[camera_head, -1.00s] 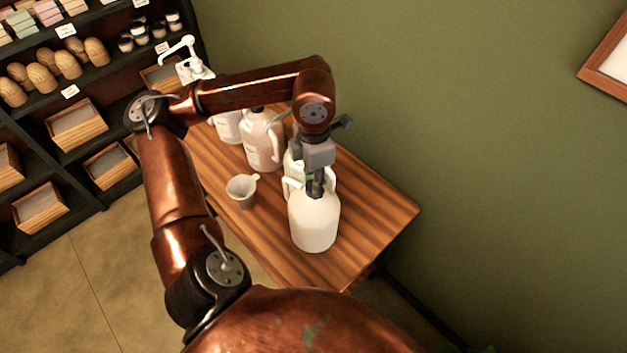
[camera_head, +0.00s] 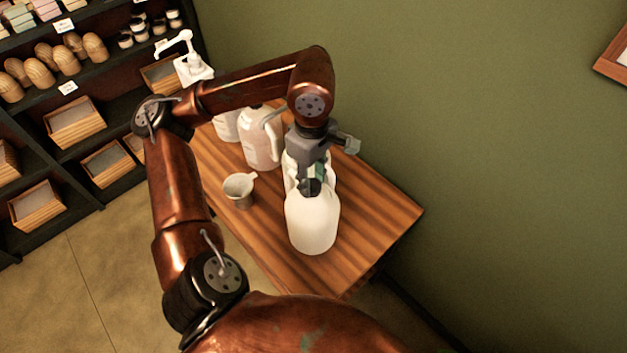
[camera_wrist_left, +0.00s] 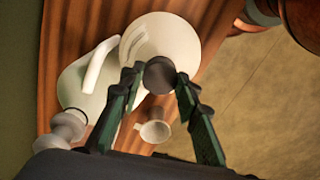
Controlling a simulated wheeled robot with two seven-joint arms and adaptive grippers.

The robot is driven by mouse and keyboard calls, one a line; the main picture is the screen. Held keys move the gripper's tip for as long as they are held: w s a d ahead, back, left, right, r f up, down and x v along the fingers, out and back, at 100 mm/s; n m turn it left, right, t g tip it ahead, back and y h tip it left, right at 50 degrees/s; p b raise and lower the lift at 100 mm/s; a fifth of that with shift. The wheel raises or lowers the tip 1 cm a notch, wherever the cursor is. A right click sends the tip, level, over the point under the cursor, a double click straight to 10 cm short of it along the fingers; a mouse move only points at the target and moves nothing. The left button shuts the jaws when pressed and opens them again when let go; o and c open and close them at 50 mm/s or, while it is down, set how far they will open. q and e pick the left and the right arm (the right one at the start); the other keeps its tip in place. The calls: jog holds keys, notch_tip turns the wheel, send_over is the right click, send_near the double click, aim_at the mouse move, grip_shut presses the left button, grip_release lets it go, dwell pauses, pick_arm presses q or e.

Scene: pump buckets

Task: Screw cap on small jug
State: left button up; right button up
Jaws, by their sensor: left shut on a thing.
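A white jug (camera_head: 314,222) stands upright near the front of the wooden table. My left gripper (camera_head: 313,172) comes down over its top. In the left wrist view the fingertips (camera_wrist_left: 159,82) close on the sides of a dark round cap (camera_wrist_left: 160,72). The cap lies over the top of the white jug (camera_wrist_left: 182,42) there and hides its mouth. In the head view the dark cap (camera_head: 311,187) sits at the jug's neck; I cannot tell how far it is threaded on. My right gripper is not in view.
Another white jug (camera_wrist_left: 82,92) stands right behind, partly hidden by my gripper. Larger bottles (camera_head: 262,145) and a pump (camera_head: 190,66) stand farther back. The table (camera_head: 375,220) is clear at right.

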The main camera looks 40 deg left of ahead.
pick_arm(q)
jog(key=m+b, duration=0.1)
jog(key=m, duration=0.2)
jog(key=o, duration=1.3)
jog(key=n+p, duration=0.1)
jog(key=n, duration=0.2)
jog(key=shift+r, duration=0.1)
jog(key=n+p, duration=0.1)
jog(key=n, duration=0.3)
jog(key=n+p, duration=0.1)
jog(key=n, duration=0.4)
jog(key=shift+n, duration=0.3)
jog(key=shift+n+p, duration=0.4)
jog(key=shift+n, duration=0.7)
